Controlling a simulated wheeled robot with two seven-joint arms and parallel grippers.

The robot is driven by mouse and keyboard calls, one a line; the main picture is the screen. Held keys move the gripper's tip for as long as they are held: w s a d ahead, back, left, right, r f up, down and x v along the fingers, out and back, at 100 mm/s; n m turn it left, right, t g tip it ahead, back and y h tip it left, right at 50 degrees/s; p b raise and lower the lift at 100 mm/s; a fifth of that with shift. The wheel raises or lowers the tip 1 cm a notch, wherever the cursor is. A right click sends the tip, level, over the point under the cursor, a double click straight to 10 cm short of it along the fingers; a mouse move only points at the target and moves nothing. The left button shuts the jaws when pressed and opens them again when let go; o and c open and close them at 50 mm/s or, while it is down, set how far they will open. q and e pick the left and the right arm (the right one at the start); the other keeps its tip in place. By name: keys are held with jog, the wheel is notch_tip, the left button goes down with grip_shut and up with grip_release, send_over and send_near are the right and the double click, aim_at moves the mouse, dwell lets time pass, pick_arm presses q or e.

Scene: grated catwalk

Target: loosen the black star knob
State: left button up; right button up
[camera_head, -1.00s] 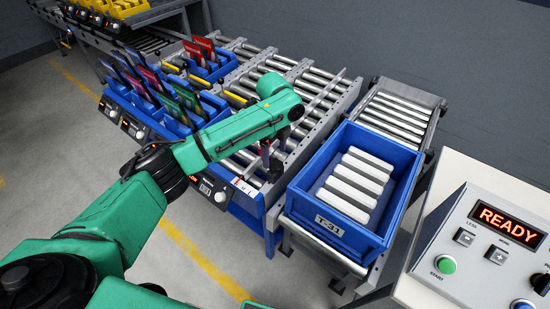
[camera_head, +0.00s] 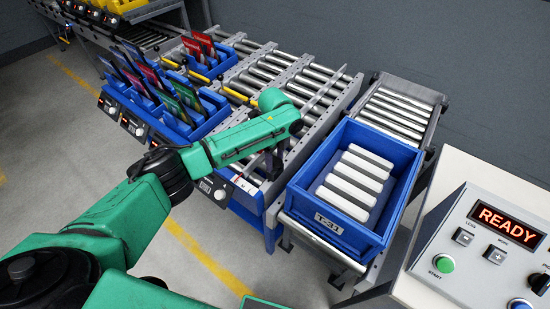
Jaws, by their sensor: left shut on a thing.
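My left gripper (camera_head: 272,168) reaches down at the near end of the roller conveyor, left of the blue tote. It is shut on a small dark thing, taken as the black star knob. The forearm and wrist cover most of it, so its shape and its turn do not show clearly. My right gripper is not in view.
The blue tote (camera_head: 313,212) marked T-31 holds several white-and-grey bars, close right of my left gripper. A control panel (camera_head: 475,262) reading READY stands at the right. Blue bins (camera_head: 172,118) with coloured cards stand left, beyond my forearm.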

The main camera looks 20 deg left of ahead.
pick_arm(q)
jog(key=shift+r+n+p, duration=0.25)
jog(key=shift+n+p, duration=0.85)
jog(key=shift+n, duration=0.2)
jog(key=n+p, duration=0.1)
jog(key=n, duration=0.1)
jog(key=shift+n+p, duration=0.3)
jog(key=shift+p, duration=0.1)
jog(key=n+p, duration=0.2)
jog(key=n, duration=0.1)
jog(key=shift+n, duration=0.4)
jog(key=n+p, duration=0.1)
jog(key=n, duration=0.3)
jog(key=shift+p, duration=0.3)
jog(key=n+p, duration=0.1)
jog(key=n, duration=0.3)
jog(key=shift+f, duration=0.1)
jog(key=n, duration=0.3)
jog(key=shift+n+p, duration=0.4)
jog(key=n, duration=0.3)
jog(key=shift+w, duration=0.1)
jog(key=shift+n+p, duration=0.4)
jog(key=shift+n, duration=1.8)
